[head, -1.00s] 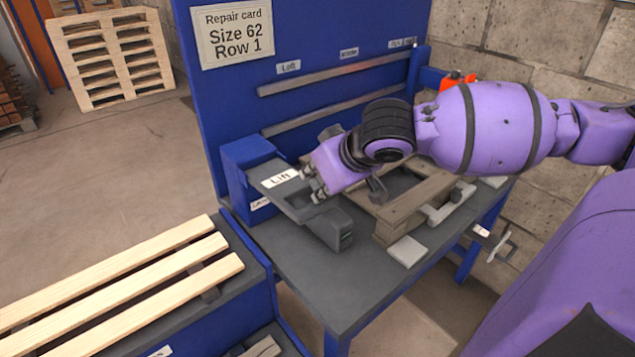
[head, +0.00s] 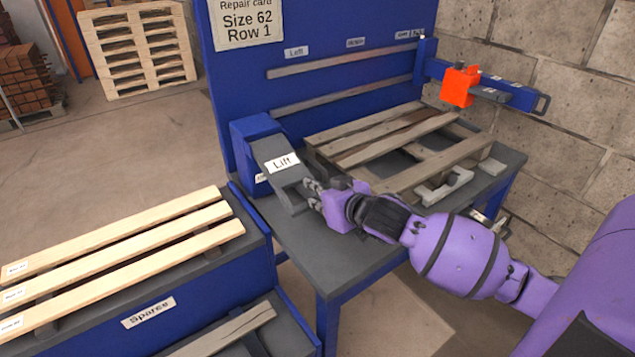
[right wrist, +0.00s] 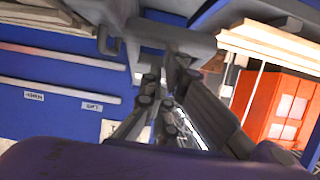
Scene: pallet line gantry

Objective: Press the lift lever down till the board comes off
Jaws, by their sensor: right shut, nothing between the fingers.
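The lift lever (head: 270,153) is a dark grey plate with a white "Lift" label, sloping down from a blue housing at the bench's left end. My right gripper (head: 311,193) is shut and empty, with its fingertips at the lever's lower end. I cannot tell whether they touch it. In the right wrist view, the closed fingers (right wrist: 160,92) are close to a grey bar that seems to be the lever. A worn wooden pallet (head: 398,149) lies on the bench, with a wide gap before its nearest board (head: 440,165). My left gripper is out of view.
An orange block (head: 460,86) sits on a blue arm behind the pallet. A blue panel with a repair card (head: 248,22) stands behind the bench. A spares rack (head: 148,311) with pale boards (head: 120,245) stands at left. The bench front (head: 300,235) is clear.

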